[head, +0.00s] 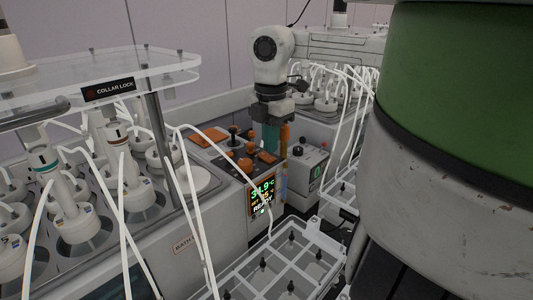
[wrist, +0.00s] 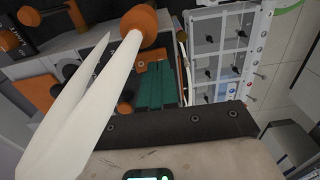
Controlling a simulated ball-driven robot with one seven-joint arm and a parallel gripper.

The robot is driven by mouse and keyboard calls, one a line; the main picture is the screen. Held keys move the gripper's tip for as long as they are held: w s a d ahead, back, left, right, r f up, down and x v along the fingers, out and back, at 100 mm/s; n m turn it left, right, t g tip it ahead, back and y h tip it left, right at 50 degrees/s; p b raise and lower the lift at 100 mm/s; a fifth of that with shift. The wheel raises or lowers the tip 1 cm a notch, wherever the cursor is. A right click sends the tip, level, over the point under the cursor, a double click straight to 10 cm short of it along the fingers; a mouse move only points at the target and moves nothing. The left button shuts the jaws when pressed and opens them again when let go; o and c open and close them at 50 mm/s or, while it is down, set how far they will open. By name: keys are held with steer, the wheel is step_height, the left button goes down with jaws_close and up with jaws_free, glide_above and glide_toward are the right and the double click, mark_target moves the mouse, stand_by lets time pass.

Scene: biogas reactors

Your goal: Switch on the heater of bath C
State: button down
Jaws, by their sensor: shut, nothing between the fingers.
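A bath with a label starting "BATH" (head: 183,245) stands in the middle of the head view; its letter is too small to read surely. Its control panel carries several orange knobs (head: 245,165) and a lit display (head: 263,194) that reads about 34.9 °C and READY. My gripper (head: 270,148) points down over the panel's right end, above the display, with teal fingers shut and empty. In the wrist view the teal fingers (wrist: 155,75) are close together, beside an orange knob (wrist: 138,20). I cannot tell whether they touch the panel. No heater switch is clearly identifiable.
A white-framed rack (head: 275,268) lies in front of the bath. White tubes (head: 190,185) hang across the left, near a clear COLLAR LOCK plate (head: 110,88). A grey box with a black knob (head: 305,165) stands right of my gripper. A large green-and-white vessel (head: 455,120) blocks the right.

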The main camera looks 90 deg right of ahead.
mark_target(271, 158)
step_height(271, 158, up, 5)
steer(key=shift+p, duration=0.9)
